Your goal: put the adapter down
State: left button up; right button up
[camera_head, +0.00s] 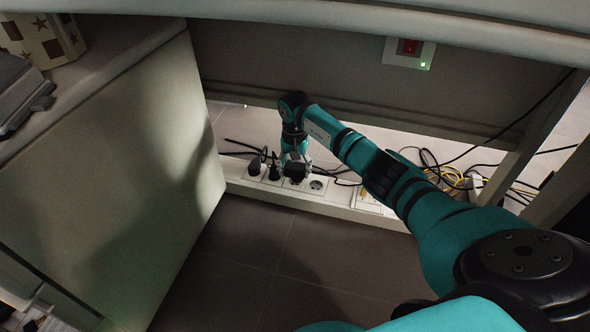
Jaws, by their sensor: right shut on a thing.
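My right gripper (294,160) reaches under the desk and points down at the white socket strip (258,188) on the floor. It is shut on a small black block, which looks like the adapter (295,171). The adapter is right over the strip, just left of an empty round socket (317,184). The gripper partly hides it, and I cannot tell whether it touches the strip. My left gripper is not in view.
Black plugs (255,165) sit in the strip at its left part. Black and yellow cables (450,176) lie tangled behind it. A pale cabinet (120,180) stands at left. A red switch (410,46) is on the desk panel. The dark floor (250,260) in front is clear.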

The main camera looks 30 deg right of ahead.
aim_at(295, 165)
jog(key=shift+f+b, duration=0.3)
jog(key=shift+f, duration=0.15)
jog(key=o, duration=1.3)
notch_tip(295, 165, up, 12)
jog(key=p, duration=0.8)
jog(key=shift+f, duration=0.2)
jog(key=shift+r+p, duration=0.3)
jog(key=shift+r, duration=0.4)
